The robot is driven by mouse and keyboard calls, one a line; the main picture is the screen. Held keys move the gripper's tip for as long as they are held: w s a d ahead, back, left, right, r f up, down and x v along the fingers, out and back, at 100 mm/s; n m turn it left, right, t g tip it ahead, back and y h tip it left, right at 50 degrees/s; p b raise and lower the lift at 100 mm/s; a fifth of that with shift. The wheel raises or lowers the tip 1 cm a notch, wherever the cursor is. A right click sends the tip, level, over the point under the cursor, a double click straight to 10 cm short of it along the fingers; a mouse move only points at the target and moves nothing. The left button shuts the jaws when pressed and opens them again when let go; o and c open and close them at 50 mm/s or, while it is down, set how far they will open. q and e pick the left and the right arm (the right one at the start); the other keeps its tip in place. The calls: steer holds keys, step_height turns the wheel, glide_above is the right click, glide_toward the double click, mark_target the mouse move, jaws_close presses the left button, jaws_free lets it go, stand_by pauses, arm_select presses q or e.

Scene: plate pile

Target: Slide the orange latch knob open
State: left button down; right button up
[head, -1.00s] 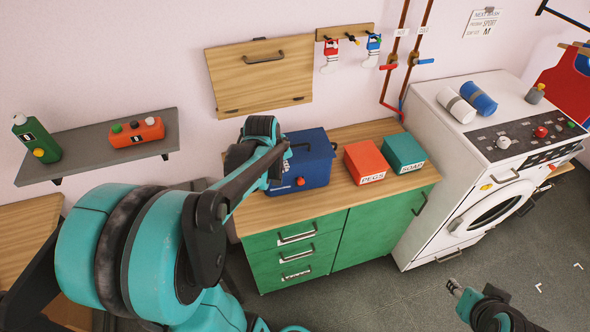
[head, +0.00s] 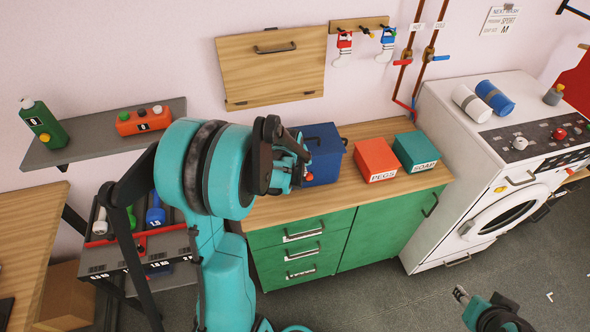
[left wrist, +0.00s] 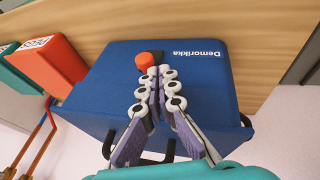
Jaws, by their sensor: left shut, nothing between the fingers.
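The orange latch knob (left wrist: 146,60) is on the face of a blue box marked Demorikka (left wrist: 205,82). In the left wrist view the tips of my left gripper (left wrist: 157,72) are right beside the knob, fingers together and empty; whether they touch it I cannot tell.
A red PEGS box (head: 375,158) and a green SOAP box (head: 416,149) stand right of the blue box. A washing machine (head: 470,185) is farther right. A grey shelf (head: 88,140) and a weight rack (head: 115,262) are at the left. Bare counter (head: 290,207) lies in front.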

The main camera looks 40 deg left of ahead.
arm_select(q)
steer(key=shift+w+d+f, duration=0.4)
steer(key=shift+w+f, duration=0.1)
steer(key=shift+f, duration=0.1)
arm_select(e)
steer(key=shift+f, duration=0.2)
arm_select(q)
step_height(320, 180, down, 4)
steer(key=b, duration=0.3)
steer(key=shift+r, duration=0.2)
arm_select(e)
step_height(320, 180, down, 3)
arm_select(q)
steer(key=shift+r, duration=0.1)
steer(key=s+a+p+v, duration=0.1)
steer(key=p+v, duration=0.3)
steer(key=v, duration=0.9)
steer(key=shift+a, duration=0.4)
arm_select(e)
steer(key=shift+s+a+r, duration=0.15)
steer(key=shift+s+r, duration=0.15)
steer(key=shift+r, duration=0.45)
steer(key=shift+s+a+r, duration=0.2)
steer(key=shift+s+r, duration=0.05)
steer(key=shift+r, duration=0.5)
steer(key=shift+s+a+r, duration=0.15)
steer(key=shift+s+r, duration=0.15)
steer(key=shift+r, duration=0.45)
